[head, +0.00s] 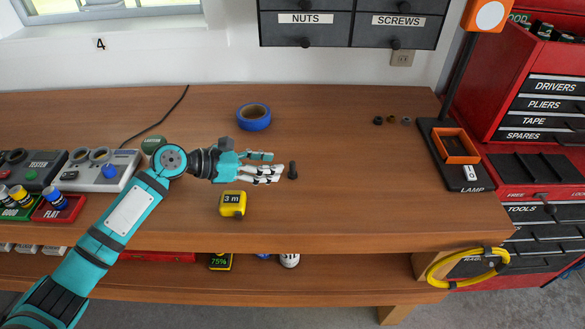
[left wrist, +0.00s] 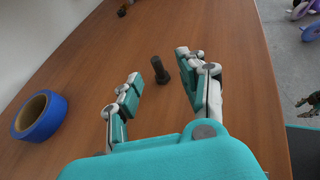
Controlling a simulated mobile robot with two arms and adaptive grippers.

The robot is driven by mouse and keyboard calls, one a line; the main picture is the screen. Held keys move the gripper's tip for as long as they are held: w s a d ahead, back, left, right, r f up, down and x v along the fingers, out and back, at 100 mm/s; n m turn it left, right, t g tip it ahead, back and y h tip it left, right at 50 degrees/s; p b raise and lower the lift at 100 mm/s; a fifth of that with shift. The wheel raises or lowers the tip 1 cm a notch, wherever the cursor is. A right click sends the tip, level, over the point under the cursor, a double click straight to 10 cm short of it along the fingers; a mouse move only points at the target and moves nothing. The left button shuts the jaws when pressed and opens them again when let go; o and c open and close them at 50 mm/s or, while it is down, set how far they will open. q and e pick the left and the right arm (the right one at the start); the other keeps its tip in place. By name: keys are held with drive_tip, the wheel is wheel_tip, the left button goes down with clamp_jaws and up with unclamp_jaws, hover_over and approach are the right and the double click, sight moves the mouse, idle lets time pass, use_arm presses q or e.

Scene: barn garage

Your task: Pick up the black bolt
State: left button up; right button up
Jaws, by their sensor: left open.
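The black bolt (head: 292,170) is on the wooden workbench (head: 330,215), just right of my left gripper's fingertips in the head view. In the left wrist view the bolt (left wrist: 160,70) lies ahead, between the lines of the two fingers and a little beyond them. My left gripper (head: 274,167) is teal and white, open and empty; its spread fingers also show in the left wrist view (left wrist: 160,72). I cannot tell whether the fingers touch the bolt.
A blue tape roll (head: 254,117) lies behind my left gripper, and a yellow tape measure (head: 232,204) lies in front of it. Several small nuts (head: 391,120) sit at the back right, near the lamp (head: 440,127).

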sight(292, 169)
use_arm(q)
drive_tip(key=shift+w+d, duration=0.15)
drive_tip(key=shift+d, duration=0.1)
drive_tip(key=x, duration=0.4)
drive_tip(key=shift+w+f+p, duration=0.15)
drive_tip(key=shift+w+p, duration=0.25)
drive_tip(key=shift+d+f, duration=0.15)
drive_tip(key=shift+d, duration=0.15)
use_arm(e)
drive_tip(key=shift+s+r, duration=0.2)
drive_tip(key=shift+s, duration=0.3)
drive_tip(key=shift+s+r, duration=0.2)
drive_tip(key=shift+s, duration=0.25)
use_arm(q)
drive_tip(key=shift+a, duration=0.1)
drive_tip(key=shift+c, duration=0.4)
use_arm(e)
drive_tip(key=shift+w, duration=0.15)
use_arm(q)
clamp_jaws()
use_arm(e)
drive_tip(key=shift+w, duration=0.4)
